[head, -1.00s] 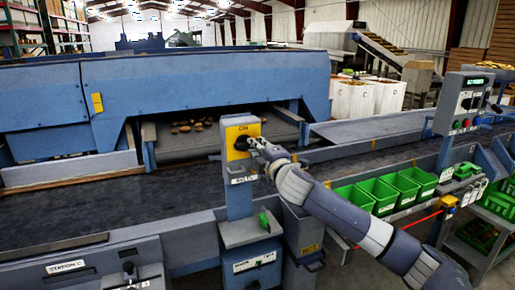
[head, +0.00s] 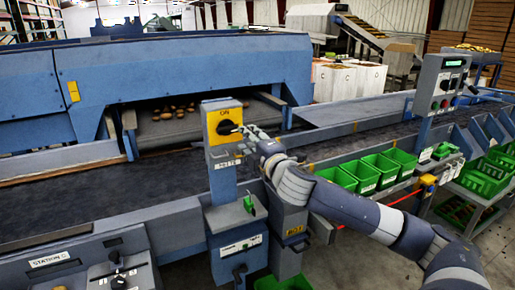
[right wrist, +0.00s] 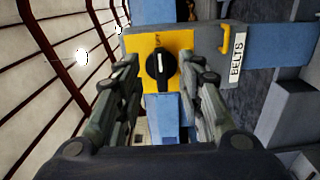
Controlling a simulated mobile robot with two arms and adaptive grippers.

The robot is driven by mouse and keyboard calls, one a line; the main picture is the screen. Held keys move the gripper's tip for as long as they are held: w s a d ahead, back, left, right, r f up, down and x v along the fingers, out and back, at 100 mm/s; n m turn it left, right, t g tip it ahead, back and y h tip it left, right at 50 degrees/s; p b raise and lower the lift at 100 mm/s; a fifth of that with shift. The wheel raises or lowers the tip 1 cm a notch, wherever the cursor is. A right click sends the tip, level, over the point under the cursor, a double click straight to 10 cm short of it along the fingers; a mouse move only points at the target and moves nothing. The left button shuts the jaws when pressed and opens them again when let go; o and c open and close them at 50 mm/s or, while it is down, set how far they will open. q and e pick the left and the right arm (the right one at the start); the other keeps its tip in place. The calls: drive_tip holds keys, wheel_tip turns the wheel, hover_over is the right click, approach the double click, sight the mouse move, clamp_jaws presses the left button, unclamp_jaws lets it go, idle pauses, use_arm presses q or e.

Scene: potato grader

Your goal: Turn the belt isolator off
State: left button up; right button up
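The belt isolator is a yellow plate (head: 213,137) with a black rotary knob (head: 226,127) on a blue-grey post. "ON" is printed at the plate's top in the head view. In the right wrist view the knob (right wrist: 161,70) has a white mark towards small lettering at the plate's upper edge, which is the right-hand side in the head view. A "BELTS" label (right wrist: 237,58) sits beside the plate. My right gripper (head: 247,131) is just right of the knob. Its fingers (right wrist: 163,72) are spread either side of the knob, apart from it and empty. My left gripper is out of view.
Behind the post runs a dark conveyor belt (head: 100,204) below a blue machine hood (head: 190,70). A Station C panel (head: 75,270) stands front left. Green bins (head: 380,168) line the belt's front edge to the right, near another control post (head: 437,88).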

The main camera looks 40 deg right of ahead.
drive_tip(key=shift+v, duration=2.6)
